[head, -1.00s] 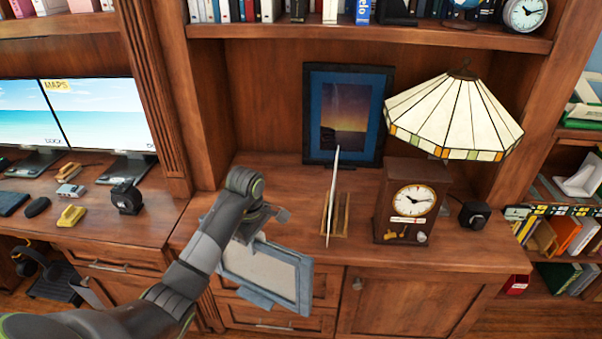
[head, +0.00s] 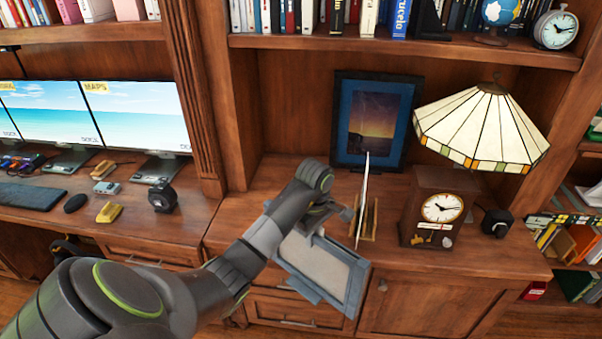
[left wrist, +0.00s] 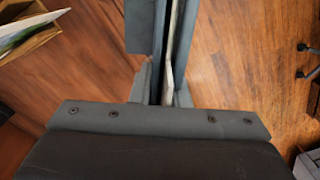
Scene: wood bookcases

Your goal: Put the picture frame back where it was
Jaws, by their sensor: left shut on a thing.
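My left gripper (head: 318,222) is shut on a picture frame (head: 350,293) with a blue-grey border and a pale grey panel. The frame hangs tilted in front of the wooden cabinet's drawers, near the counter's front edge. In the left wrist view, the held frame (left wrist: 172,45) shows edge-on as a thin strip between the fingers (left wrist: 160,85). Another framed picture (head: 374,122), dark with a night-sky image, stands upright against the back of the alcove. My right gripper is not in view.
A thin white panel (head: 364,195) stands upright in a wooden holder (head: 372,222) on the counter. To its right are a wooden clock (head: 438,207), a stained-glass lamp (head: 482,125) and a small black box (head: 496,221). The counter's left part (head: 265,193) is bare.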

